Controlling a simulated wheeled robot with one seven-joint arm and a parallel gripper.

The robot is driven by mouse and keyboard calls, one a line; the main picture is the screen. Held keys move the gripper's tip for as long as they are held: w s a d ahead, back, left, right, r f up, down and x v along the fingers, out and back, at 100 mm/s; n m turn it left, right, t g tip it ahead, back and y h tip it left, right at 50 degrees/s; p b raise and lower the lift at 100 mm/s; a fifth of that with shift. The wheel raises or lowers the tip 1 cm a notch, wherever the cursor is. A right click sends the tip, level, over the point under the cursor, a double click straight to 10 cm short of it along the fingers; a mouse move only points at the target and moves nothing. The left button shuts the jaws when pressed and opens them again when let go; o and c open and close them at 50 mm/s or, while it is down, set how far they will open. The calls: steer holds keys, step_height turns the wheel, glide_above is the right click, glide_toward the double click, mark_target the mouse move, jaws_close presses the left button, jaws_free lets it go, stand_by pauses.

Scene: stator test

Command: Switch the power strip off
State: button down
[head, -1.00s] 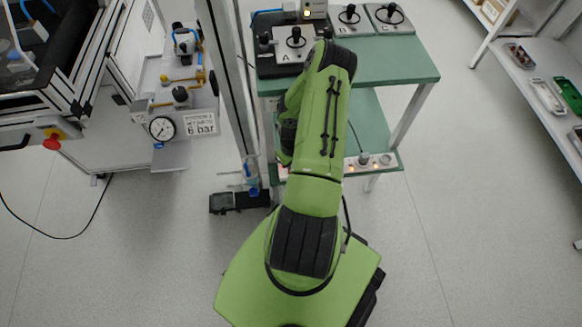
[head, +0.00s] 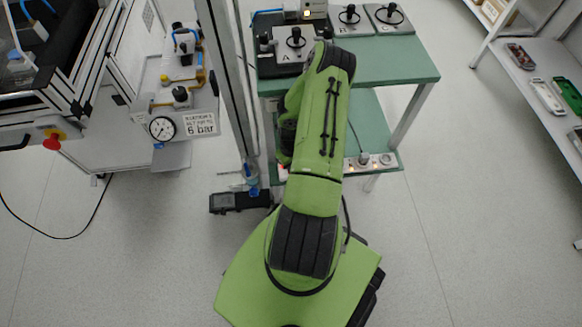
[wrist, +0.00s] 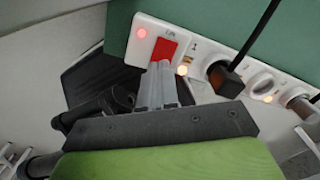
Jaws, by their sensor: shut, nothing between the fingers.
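The white power strip (wrist: 203,62) runs along the edge of a green board in the wrist view. Its red rocker switch (wrist: 165,49) sits near its left end, under the marking "ON". A reddish light (wrist: 142,32) left of the switch and orange lights by the sockets glow. My gripper (wrist: 162,66) is shut and empty, its fingertips at the lower edge of the switch; I cannot tell whether they touch it. In the head view the strip (head: 376,161) shows on the lower shelf, partly behind my arm, which hides the gripper.
A black plug (wrist: 228,80) with a cord fills a socket right of the switch. The green table (head: 393,68) carries stations marked A, B and C. A metal post (head: 232,90) stands close left of my arm. Floor at right is open.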

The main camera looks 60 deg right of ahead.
steer(key=shift+f, duration=0.7)
steer(key=shift+r, duration=0.1)
step_height(320, 180, up, 7)
steer(key=p, duration=0.6)
steer(key=shift+p, duration=0.3)
stand_by(0.4)
